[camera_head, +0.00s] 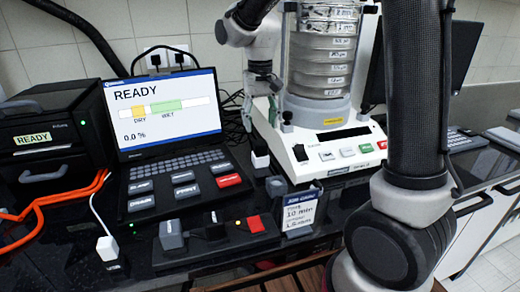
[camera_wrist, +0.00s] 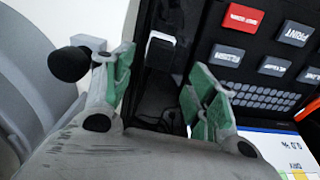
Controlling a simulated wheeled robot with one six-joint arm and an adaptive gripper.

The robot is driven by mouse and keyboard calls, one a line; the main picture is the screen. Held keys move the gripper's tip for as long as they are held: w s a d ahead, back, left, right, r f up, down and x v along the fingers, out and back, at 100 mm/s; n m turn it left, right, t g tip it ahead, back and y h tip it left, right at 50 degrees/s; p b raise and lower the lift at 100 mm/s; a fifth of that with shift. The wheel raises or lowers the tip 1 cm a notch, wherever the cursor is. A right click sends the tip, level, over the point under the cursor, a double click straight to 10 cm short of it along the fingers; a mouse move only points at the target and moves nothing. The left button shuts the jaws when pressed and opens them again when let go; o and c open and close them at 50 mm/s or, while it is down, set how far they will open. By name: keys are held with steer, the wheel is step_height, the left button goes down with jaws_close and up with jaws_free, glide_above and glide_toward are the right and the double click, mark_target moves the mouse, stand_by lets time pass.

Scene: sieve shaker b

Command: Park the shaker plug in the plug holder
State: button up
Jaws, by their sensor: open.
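My gripper (camera_head: 262,88) hangs beside the sieve shaker (camera_head: 328,148), and its fingers are small in the head view. In the wrist view my gripper (camera_wrist: 160,64) is open, with green pads apart and nothing held. A dark block and a whitish end lie beyond the gap; I cannot tell what they are. In the head view a white-topped block (camera_head: 260,158) stands left of the shaker, with a small dark block (camera_head: 275,187) in front. A grey plug (camera_head: 172,236) stands at the left end of a black strip (camera_head: 200,249). I cannot tell which piece is the plug holder.
A READY screen (camera_head: 165,112) with a keypad (camera_head: 178,188) stands left of the shaker. A red switch (camera_head: 257,224) sits on the strip. A label card (camera_head: 300,213) stands at the front edge. A white plug (camera_head: 107,248) and orange cables (camera_head: 50,212) lie left.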

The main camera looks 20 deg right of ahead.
mark_target(260, 142)
steer(key=shift+f, duration=4.35)
jaws_close()
steer(key=shift+r, duration=3)
steer(key=shift+r, duration=0.15)
steer(key=shift+r, duration=1.4)
